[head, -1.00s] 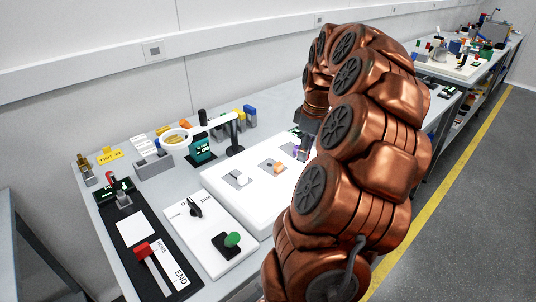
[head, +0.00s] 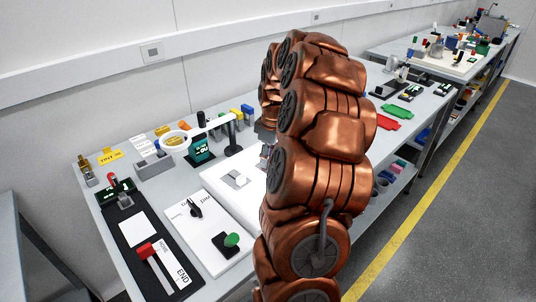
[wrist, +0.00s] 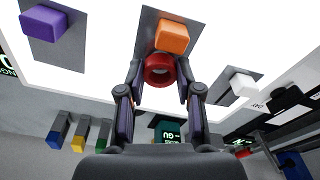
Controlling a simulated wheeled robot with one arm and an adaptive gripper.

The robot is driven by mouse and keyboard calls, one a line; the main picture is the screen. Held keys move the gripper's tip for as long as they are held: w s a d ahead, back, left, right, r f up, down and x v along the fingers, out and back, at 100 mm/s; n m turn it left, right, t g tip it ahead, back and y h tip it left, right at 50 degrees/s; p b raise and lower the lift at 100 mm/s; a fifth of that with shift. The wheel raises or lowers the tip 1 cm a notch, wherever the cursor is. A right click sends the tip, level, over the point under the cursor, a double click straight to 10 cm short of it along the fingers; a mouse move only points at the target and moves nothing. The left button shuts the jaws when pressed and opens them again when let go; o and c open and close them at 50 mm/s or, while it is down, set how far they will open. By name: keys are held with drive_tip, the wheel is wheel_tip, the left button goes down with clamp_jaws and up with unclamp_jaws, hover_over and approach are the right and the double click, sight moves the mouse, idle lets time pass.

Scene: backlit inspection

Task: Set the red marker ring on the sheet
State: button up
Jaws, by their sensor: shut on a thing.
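The red marker ring (wrist: 158,70) is between the fingertips of my gripper (wrist: 160,77) in the wrist view. The fingers are shut on it. Beyond it is an orange block (wrist: 173,36) on a grey sheet (wrist: 149,22). The ring overlaps the block's near edge in this view; I cannot tell the gap between them. A purple block (wrist: 43,23) and a white block (wrist: 243,83) sit on other grey sheets on the bright white panel (wrist: 105,65). In the head view my arm hides the ring and most of the panel.
A ring lamp (head: 174,140) on a stand is beside the panel. A board with a black knob and a green button (head: 232,239) lies left of the panel. Small coloured blocks stand along the back.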

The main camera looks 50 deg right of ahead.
drive_tip(key=shift+f, duration=0.15)
drive_tip(key=shift+f, duration=0.2)
drive_tip(key=o, duration=0.8)
drive_tip(key=shift+o, duration=0.2)
drive_tip(key=shift+r, duration=0.1)
wheel_tip(320, 180, up, 12)
drive_tip(key=s+b, duration=0.1)
drive_tip(key=b, duration=0.1)
drive_tip(key=shift+s+d, duration=0.2)
drive_tip(key=shift+s, duration=0.05)
drive_tip(key=shift+a, duration=0.1)
